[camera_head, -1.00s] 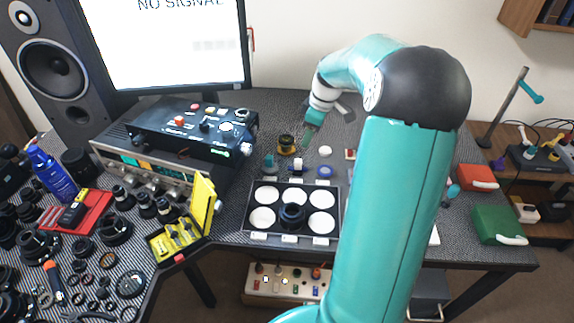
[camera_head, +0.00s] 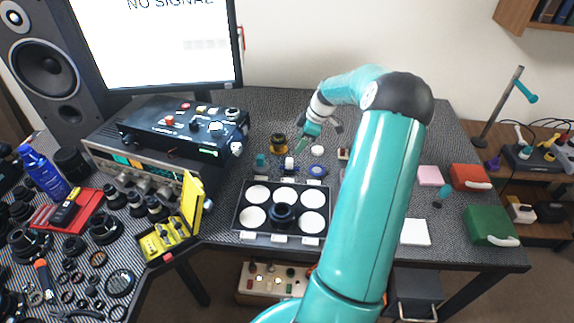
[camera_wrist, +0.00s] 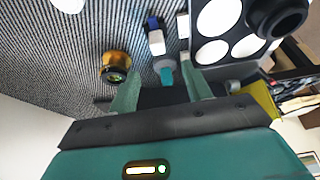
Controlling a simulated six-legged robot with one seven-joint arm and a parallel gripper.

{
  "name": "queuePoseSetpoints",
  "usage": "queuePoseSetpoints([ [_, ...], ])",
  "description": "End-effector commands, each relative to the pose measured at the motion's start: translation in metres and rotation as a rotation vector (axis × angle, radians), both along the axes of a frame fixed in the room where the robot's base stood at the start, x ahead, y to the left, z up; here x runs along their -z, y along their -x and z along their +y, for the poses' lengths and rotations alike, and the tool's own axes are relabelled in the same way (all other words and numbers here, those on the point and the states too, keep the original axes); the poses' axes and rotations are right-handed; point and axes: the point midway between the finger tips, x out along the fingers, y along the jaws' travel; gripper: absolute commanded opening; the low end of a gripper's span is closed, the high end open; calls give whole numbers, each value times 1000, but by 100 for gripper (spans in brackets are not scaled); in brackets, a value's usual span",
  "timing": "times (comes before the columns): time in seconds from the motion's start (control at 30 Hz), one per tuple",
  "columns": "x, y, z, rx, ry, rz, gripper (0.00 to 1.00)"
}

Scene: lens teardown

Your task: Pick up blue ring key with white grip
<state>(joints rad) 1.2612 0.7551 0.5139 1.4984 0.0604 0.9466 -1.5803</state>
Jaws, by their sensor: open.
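The blue ring key with white grip (camera_head: 289,163) stands on the dark table behind the lens tray. In the wrist view, the key (camera_wrist: 155,36) shows a blue end and a white body, above and slightly left of the gap between my fingertips. My gripper (camera_wrist: 163,80) is open, with its two green fingers apart. A teal piece with a grey base (camera_wrist: 164,70) shows between the fingertips in that view; I cannot tell its height relative to them. In the head view, my gripper (camera_head: 305,142) is above the table, close behind the key.
A gold-and-black lens part (camera_head: 279,143) stands near the key; it also shows in the wrist view (camera_wrist: 115,67). A blue-and-white disc (camera_head: 316,170) lies to its right. The tray (camera_head: 238,208) with round white pads is in front. A yellow case (camera_head: 192,205) is left.

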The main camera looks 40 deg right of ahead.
Motion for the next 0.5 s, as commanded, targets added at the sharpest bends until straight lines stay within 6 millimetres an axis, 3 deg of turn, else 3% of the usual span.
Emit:
queuePoseSetpoints([
  [0.2, 39, -13, 10, 1, -3, 1, 49],
  [0.5, 62, -22, 15, -2, -2, 1, 49],
])
